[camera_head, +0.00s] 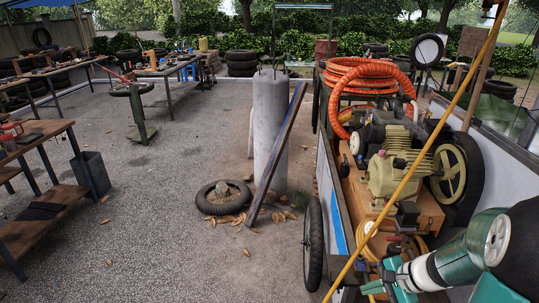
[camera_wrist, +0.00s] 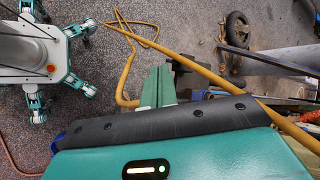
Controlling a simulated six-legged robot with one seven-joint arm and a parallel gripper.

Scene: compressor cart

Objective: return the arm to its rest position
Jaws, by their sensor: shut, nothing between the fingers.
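My arm reaches in from the lower right corner of the head view, with teal and white links (camera_head: 455,262) low over the near end of the compressor cart. Its end (camera_head: 385,283) is partly cut off by the bottom edge. In the wrist view my gripper's green fingers (camera_wrist: 157,86) are together with nothing between them, beyond the black-edged teal housing. My own white body and teal legs (camera_wrist: 40,55) stand on the gravel at the upper left of that view, apart from the gripper.
A taut yellow hose (camera_head: 440,122) crosses in front of the cart's compressor (camera_head: 395,172); a yellow hose (camera_wrist: 185,60) also passes close by the fingers in the wrist view. Orange hose coils (camera_head: 360,75) lie on the cart. Left of the concrete pillar (camera_head: 270,130), the gravel is mostly clear.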

